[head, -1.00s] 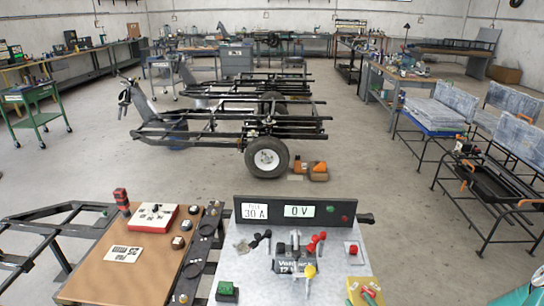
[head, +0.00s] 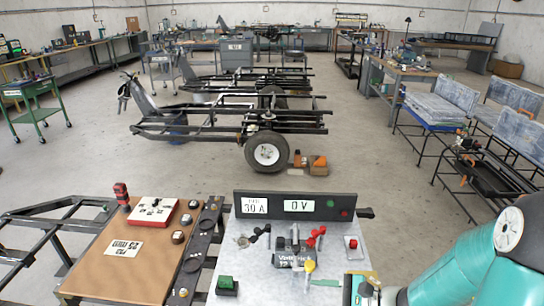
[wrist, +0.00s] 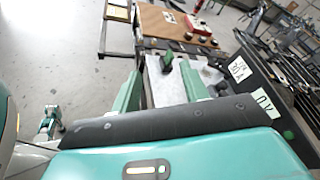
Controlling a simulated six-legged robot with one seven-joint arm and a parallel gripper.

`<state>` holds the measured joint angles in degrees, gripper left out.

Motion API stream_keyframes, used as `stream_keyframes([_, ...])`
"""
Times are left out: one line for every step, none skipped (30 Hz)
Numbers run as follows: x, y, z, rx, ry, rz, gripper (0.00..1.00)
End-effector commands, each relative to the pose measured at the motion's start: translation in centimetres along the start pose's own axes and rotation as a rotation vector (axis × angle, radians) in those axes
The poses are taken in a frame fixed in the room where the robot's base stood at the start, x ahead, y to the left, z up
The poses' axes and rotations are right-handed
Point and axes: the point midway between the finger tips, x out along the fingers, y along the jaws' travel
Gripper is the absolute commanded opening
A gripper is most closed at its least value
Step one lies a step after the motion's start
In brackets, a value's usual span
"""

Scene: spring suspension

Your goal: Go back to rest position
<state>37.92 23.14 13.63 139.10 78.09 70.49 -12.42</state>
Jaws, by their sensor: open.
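My gripper (wrist: 161,70) shows in the wrist view with its two green fingers spread apart and nothing between them. It points toward the metal-topped bench (head: 240,265), which also shows in the wrist view (wrist: 165,95). In the head view my teal arm reaches in from the lower right, over the bench's front right corner. The arm covers the bench's front right part.
A black panel (head: 270,206) reading 30 A and 0 V stands along the bench's back edge. A brown board (head: 110,265) with a red-and-white box (head: 152,211) lies to the left. A wheeled frame (head: 220,125) stands beyond. Open floor (head: 360,185) lies between.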

Motion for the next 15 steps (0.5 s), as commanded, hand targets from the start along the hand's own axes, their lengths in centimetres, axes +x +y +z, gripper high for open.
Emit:
stream_keyframes([0.1, 0.4, 1.4, -0.069, 0.019, 0.075, 0.45])
stream_keyframes([0.1, 0.8, 2.0, -0.107, 0.029, 0.121, 0.45])
stream_keyframes([0.1, 1.2, 2.9, -0.159, 0.045, 0.179, 0.45])
stream_keyframes([0.0, 1.6, 3.5, -0.197, 0.058, 0.224, 0.45])
stream_keyframes([-0.1, 1.9, 4.0, -0.236, 0.072, 0.266, 0.45])
stream_keyframes([-0.3, 2.2, 4.8, -0.288, 0.091, 0.321, 0.45])
stream_keyframes([-0.5, 2.5, 5.3, -0.329, 0.106, 0.363, 0.45])
stream_keyframes([-0.7, 2.7, 5.8, -0.369, 0.122, 0.402, 0.45])
stream_keyframes([-1.1, 3.0, 6.4, -0.422, 0.145, 0.453, 0.45])
stream_keyframes([-1.4, 3.2, 6.9, -0.463, 0.164, 0.491, 0.45])
stream_keyframes([-1.6, 3.3, 7.3, -0.504, 0.182, 0.527, 0.45])
stream_keyframes([-2.1, 3.5, 7.9, -0.56, 0.207, 0.574, 0.45])
stream_keyframes([-2.4, 3.6, 8.3, -0.601, 0.228, 0.607, 0.45])
stream_keyframes([-2.8, 3.7, 8.7, -0.642, 0.249, 0.639, 0.45])
stream_keyframes([-3.4, 3.7, 9.2, -0.699, 0.278, 0.681, 0.45])
